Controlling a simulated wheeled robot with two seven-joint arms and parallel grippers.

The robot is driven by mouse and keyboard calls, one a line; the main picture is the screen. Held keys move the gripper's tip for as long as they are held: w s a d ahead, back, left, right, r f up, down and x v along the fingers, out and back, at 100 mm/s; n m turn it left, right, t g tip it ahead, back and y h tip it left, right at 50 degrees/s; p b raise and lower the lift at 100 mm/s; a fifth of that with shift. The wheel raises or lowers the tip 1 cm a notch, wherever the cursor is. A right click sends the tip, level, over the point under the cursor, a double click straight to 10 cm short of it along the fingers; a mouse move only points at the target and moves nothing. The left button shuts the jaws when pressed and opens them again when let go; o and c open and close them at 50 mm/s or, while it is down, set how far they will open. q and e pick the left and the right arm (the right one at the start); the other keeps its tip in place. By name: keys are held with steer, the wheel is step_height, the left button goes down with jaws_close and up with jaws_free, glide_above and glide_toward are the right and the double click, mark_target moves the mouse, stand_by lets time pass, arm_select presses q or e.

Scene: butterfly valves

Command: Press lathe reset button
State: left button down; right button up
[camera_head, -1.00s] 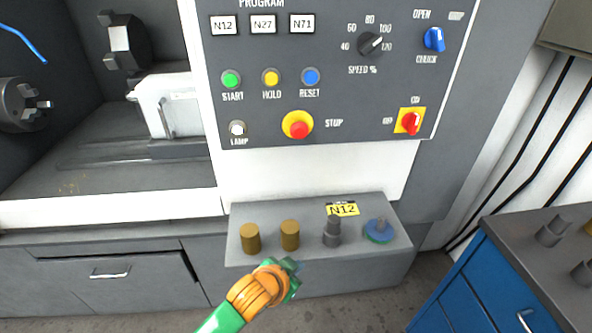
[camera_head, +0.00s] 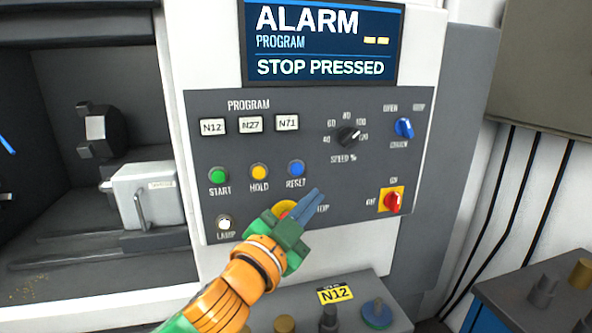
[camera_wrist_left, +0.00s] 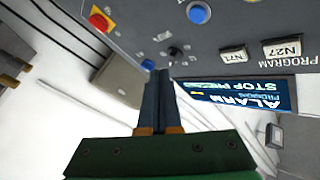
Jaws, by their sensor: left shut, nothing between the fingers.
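The blue reset button (camera_head: 296,168) is on the lathe's grey control panel (camera_head: 320,200), to the right of the yellow hold button. It also shows in the left wrist view (camera_wrist_left: 198,13), near the top edge. My left gripper (camera_head: 316,194) is shut and empty. In the head view its fingertips show just below and to the right of the reset button. In the left wrist view the closed fingers (camera_wrist_left: 158,72) appear apart from the button. My right gripper is not in view.
The screen (camera_head: 320,45) reads "ALARM PROGRAM STOP PRESSED". Around the reset are the start button (camera_head: 218,175), hold button (camera_head: 259,172), speed knob (camera_head: 348,137) and red switch (camera_head: 391,200). A blue cabinet stands at right.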

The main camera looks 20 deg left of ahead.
mark_target(297, 169)
arm_select(q)
steer(key=shift+w, duration=0.1)
steer(key=w+a, duration=0.5)
steer(key=w, duration=0.2)
steer(key=shift+w, duration=0.1)
stand_by(0.3)
steer(key=shift+p, duration=0.35)
stand_by(1.4)
steer(key=shift+w+a, duration=0.2)
steer(key=shift+w, duration=0.15)
